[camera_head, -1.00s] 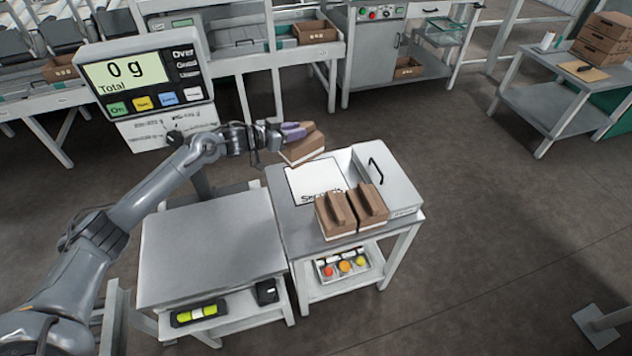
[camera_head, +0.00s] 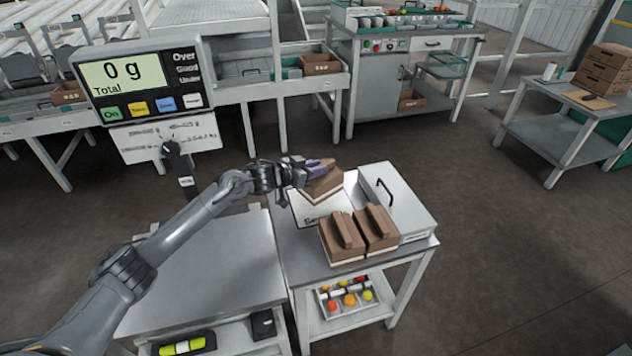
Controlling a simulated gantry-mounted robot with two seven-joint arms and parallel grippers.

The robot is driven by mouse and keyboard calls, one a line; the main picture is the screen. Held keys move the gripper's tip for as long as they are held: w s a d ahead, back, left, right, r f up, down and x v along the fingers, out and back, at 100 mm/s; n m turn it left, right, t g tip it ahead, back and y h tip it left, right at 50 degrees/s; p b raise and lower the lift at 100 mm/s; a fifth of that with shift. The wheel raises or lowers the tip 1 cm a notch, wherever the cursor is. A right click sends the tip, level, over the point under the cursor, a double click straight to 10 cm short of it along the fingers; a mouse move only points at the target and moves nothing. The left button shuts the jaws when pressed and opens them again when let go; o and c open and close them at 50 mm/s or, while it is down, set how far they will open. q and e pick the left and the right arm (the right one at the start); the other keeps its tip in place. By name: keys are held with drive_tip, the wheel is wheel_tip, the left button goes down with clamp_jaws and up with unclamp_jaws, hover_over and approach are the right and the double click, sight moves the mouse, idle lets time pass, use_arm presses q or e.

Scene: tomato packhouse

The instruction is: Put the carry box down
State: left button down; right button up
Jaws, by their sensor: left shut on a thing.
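My left gripper (camera_head: 316,170) is shut on a brown carry box (camera_head: 325,183) with a pale lower edge. The box is slightly tilted, over the back part of a white sheet with dark lettering (camera_head: 308,213) on the right-hand grey table (camera_head: 290,243). I cannot tell whether its underside touches the sheet. Two similar brown boxes with raised middle ridges, a left one (camera_head: 333,247) and a right one (camera_head: 381,240), stand side by side at the front of the same table. My right gripper is not in view.
A pale case with a dark handle (camera_head: 405,205) takes up the table's right side. A bare grey table (camera_head: 215,270) adjoins on the left. A scale display reading 0 g (camera_head: 125,75) stands behind left. A tray of red and orange fruit (camera_head: 350,300) is on the lower shelf.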

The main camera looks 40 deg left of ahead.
sight(316, 179)
use_arm(q)
wheel_tip(316, 179, down, 4)
drive_tip(key=shift+f+b, duration=0.1)
drive_tip(key=shift+b, duration=0.7)
drive_tip(key=c, duration=0.9)
unclamp_jaws()
drive_tip(key=shift+f, duration=0.1)
drive_tip(key=shift+s+a+r+p, duration=0.15)
drive_tip(key=shift+s+r+p, duration=0.2)
drive_tip(key=p+v, duration=0.4)
drive_tip(key=v, duration=0.7)
drive_tip(key=shift+s, duration=0.15)
